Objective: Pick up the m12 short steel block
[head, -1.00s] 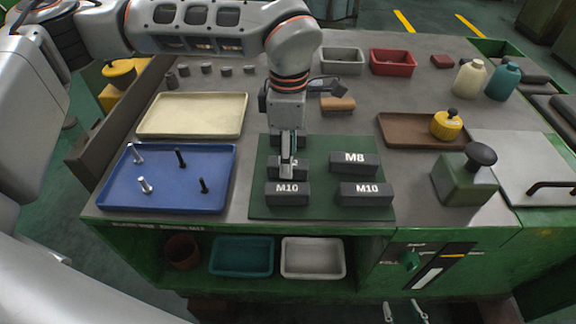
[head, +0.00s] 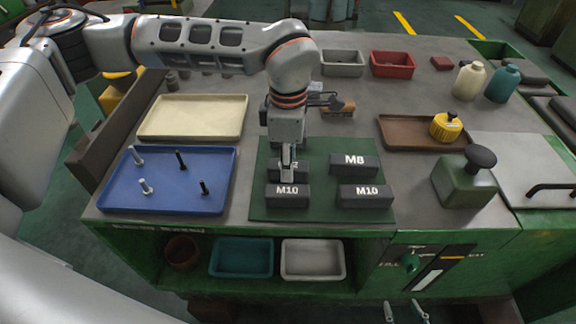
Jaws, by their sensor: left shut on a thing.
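The block behind the front left M10 block is a dark steel block (head: 301,171), partly hidden by my left gripper (head: 288,177); only a "2" of its label shows. My left gripper points down and its fingers are shut on this block. The block appears to be on the green mat (head: 322,172); I cannot tell whether it is lifted. An M8 block (head: 354,165) lies to its right. One M10 block (head: 287,196) lies in front of it and another M10 block (head: 364,195) lies front right. My right gripper is not in view.
A blue tray (head: 168,207) with several bolts lies left of the mat, and a cream tray (head: 193,117) behind it. A brown tray (head: 400,132) with a yellow container (head: 446,126) is at right. A green block with a dark knob (head: 465,183) stands right of the mat.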

